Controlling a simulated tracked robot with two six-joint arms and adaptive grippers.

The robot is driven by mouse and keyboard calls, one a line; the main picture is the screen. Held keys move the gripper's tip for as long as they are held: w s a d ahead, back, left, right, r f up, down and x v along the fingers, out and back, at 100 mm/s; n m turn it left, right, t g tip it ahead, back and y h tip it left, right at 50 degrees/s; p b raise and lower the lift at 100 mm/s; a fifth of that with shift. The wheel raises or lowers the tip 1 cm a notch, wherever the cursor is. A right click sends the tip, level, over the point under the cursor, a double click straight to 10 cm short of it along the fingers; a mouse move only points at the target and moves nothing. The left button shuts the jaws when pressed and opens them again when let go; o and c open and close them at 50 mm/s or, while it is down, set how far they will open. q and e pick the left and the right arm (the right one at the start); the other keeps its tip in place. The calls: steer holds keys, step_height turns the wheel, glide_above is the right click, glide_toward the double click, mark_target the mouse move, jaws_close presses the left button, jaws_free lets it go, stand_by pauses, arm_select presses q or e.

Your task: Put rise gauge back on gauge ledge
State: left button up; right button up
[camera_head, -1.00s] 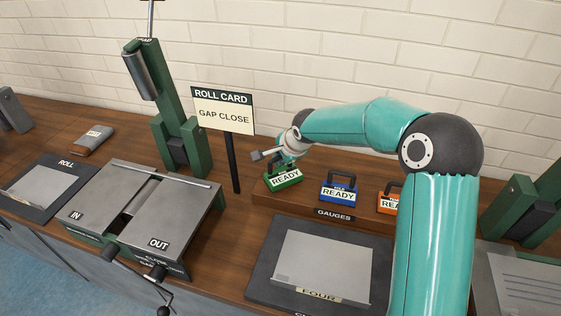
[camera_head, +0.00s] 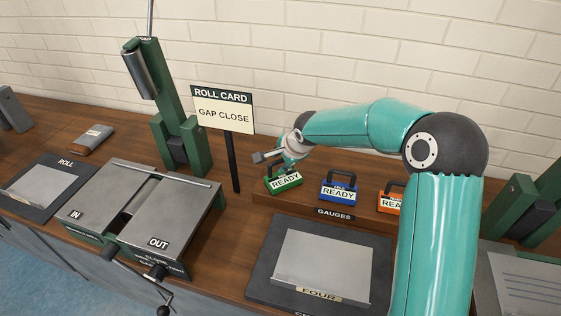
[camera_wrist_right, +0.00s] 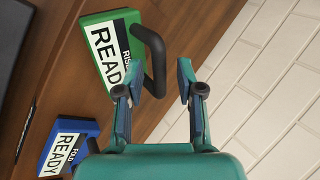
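The rise gauge (camera_head: 284,182) is a green block with a READY label and a dark looped handle. It stands at the left end of the wooden gauge ledge (camera_head: 308,199), behind the GAUGES sign (camera_head: 334,212). The right wrist view shows its green body (camera_wrist_right: 106,52) and its handle (camera_wrist_right: 156,55). My left gripper is not in view.
A blue gauge (camera_head: 338,189) and an orange gauge (camera_head: 390,199) stand to the right, the orange one partly behind my arm. The roll card post (camera_head: 234,165) rises to the left. A grey plate (camera_head: 322,266) lies in front. The brick wall (camera_head: 330,50) is behind.

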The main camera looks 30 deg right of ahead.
steer(key=b+v, duration=0.1)
steer(key=v, duration=1)
